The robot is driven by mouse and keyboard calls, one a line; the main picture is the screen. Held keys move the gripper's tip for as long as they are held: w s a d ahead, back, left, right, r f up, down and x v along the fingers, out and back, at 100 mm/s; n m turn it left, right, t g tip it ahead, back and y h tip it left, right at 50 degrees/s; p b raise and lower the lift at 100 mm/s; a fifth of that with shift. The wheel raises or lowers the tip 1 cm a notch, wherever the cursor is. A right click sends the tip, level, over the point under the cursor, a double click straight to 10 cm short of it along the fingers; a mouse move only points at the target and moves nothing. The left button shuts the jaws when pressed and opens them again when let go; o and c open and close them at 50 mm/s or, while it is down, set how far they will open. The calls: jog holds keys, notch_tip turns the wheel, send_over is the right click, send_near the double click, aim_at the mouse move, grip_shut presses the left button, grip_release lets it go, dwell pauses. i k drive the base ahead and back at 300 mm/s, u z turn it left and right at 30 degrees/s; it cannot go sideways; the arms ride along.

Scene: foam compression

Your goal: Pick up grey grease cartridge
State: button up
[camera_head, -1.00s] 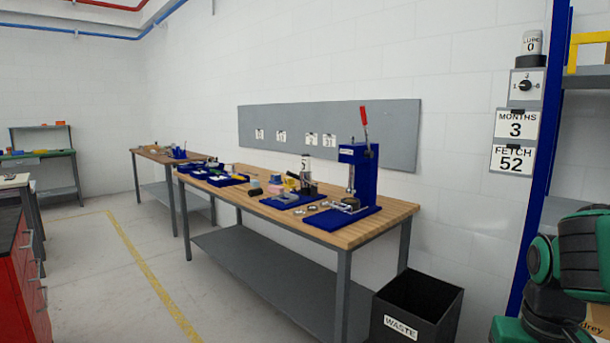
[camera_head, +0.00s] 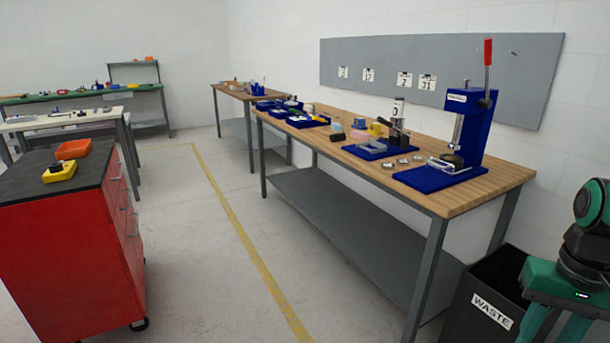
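I cannot pick out a grey grease cartridge for certain. A small pale upright cylinder (camera_head: 398,108) with a dark mark stands among the items on the wooden workbench (camera_head: 490,178); it is too small to tell what it is. Small grey and pale pieces lie near the blue trays, too small to make out. Green and black links of my arm show at the right edge, but my gripper is out of frame.
A blue lever press (camera_head: 475,125) stands at the bench's near end. A black waste bin (camera_head: 490,310) is on the floor at right. A red tool cabinet (camera_head: 60,235) stands at left. The floor between, with its yellow line (camera_head: 240,245), is clear.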

aim_at(399, 104)
jog(key=u, duration=0.25)
jog(key=i, duration=3.6)
jog(key=z, duration=0.35)
